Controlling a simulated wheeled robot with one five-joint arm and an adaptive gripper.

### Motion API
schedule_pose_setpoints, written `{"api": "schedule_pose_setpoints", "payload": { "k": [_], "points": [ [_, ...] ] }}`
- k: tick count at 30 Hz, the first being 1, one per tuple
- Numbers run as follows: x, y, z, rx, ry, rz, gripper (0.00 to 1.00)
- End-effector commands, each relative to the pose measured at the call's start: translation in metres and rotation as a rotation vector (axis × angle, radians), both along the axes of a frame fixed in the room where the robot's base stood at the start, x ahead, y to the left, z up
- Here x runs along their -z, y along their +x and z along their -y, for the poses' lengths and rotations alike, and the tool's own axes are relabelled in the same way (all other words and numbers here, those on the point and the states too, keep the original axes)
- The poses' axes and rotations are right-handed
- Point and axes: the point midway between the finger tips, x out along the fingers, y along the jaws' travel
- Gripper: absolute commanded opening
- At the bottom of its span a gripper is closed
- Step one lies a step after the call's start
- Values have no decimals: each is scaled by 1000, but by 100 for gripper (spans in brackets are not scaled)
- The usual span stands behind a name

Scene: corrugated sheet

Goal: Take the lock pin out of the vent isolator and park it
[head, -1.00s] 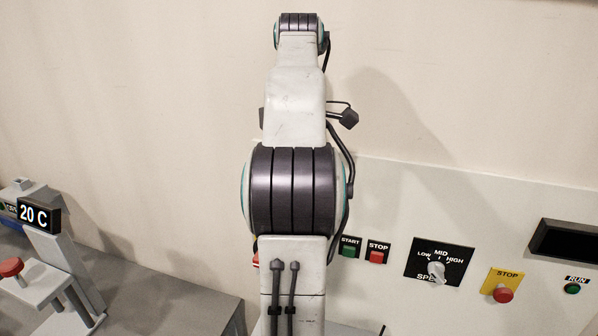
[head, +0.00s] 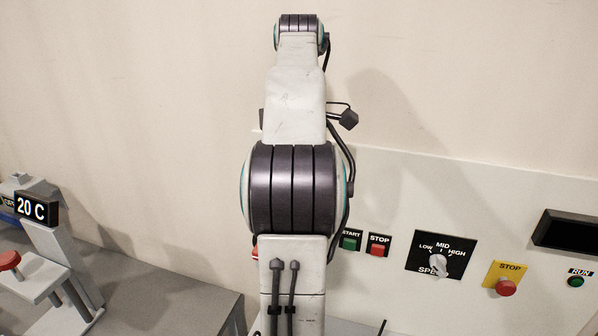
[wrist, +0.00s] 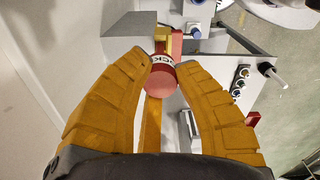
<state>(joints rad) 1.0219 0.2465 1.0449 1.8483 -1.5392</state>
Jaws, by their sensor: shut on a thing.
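In the wrist view my gripper (wrist: 165,64) has its two orange fingers closed around a red cylinder with a white band and dark letters ending in "CK", which I take for the lock pin (wrist: 161,83). Its round red end faces the camera. Just beyond it are a yellow block and a red piece (wrist: 176,44), perhaps part of the vent isolator. I cannot tell whether the pin still sits in anything. In the head view my arm rises in the middle, and my gripper and the pin are out of sight.
In the head view, a control panel (head: 400,170) stands right and a "20 C" display (head: 37,208) left.

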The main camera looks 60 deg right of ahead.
Motion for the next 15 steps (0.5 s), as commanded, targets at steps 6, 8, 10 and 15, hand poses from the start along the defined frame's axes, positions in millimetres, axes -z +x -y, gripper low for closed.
{"api": "schedule_pose_setpoints", "payload": {
  "k": [6, 8, 10, 15],
  "points": [
    [6, 0, 0, 0, 0, 0, 0],
    [7, 0, 0, 0, 0, 0, 0],
    [9, 0, 0, 0, 1, 0, 0],
    [12, 0, 0, 0, 1, 0, 0]
  ]
}}
